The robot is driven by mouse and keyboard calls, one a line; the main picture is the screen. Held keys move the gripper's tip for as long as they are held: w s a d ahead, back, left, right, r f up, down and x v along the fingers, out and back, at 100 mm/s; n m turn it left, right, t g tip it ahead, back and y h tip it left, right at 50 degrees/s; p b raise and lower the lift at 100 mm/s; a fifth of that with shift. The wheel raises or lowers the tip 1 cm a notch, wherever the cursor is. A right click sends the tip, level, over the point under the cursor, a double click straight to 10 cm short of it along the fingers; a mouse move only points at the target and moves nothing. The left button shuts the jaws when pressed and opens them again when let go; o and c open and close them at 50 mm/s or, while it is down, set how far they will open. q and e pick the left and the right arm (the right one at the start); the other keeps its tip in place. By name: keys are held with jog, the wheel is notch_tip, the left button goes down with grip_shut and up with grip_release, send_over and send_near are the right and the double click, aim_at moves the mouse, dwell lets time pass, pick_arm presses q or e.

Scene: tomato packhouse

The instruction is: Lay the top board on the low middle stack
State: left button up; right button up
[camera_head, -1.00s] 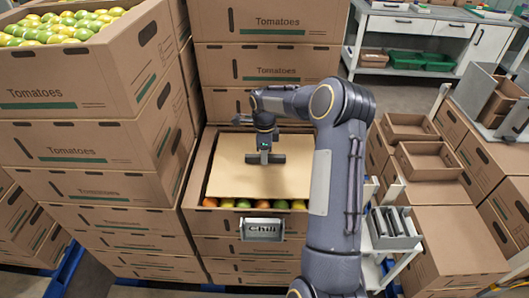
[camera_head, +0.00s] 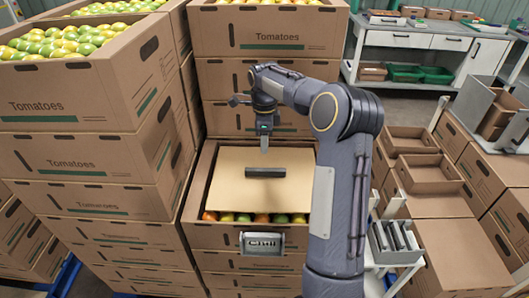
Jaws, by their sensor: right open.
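The top board (camera_head: 240,191), a flat tan sheet with a dark bar handle (camera_head: 279,172) on it, lies on the low middle stack (camera_head: 213,235). It covers most of the open top box. A row of red, orange and green tomatoes (camera_head: 262,218) shows along its front edge. I cannot tell whether its far edge rests on the rim or inside it. My right gripper (camera_head: 264,148) is open and empty, pointing down just above and behind the handle, seemingly apart from it. My left gripper is not in view.
Tall tomato box stacks stand at left (camera_head: 85,118) and behind (camera_head: 285,44). A "Chili" sign (camera_head: 262,243) hangs on the low stack's front. At right are empty boxes (camera_head: 428,174) and a small grey caddy (camera_head: 395,243). A white workbench (camera_head: 425,40) stands behind.

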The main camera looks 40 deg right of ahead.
jog(key=s+a+r+n+t+y, duration=0.1)
jog(key=s+a+r+n+t, duration=0.1)
jog(key=s+a+r+n, duration=0.4)
jog(key=s+a+r+n+t, duration=0.1)
jog(key=s+a+r+n, duration=0.2)
jog(key=s+a+n, duration=0.4)
jog(key=s+a+f+n+t+y, duration=0.1)
jog(key=s+a+f+n, duration=0.2)
jog(key=s+a+n, duration=0.2)
jog(key=s+a+f+n+t+y, duration=0.1)
jog(key=s+a+f+n, duration=0.2)
jog(key=s, duration=0.7)
jog(key=a+n, duration=0.2)
jog(key=n, duration=0.1)
jog(key=shift+s+t+y, duration=0.3)
jog(key=shift+y, duration=0.1)
jog(key=shift+a, duration=0.1)
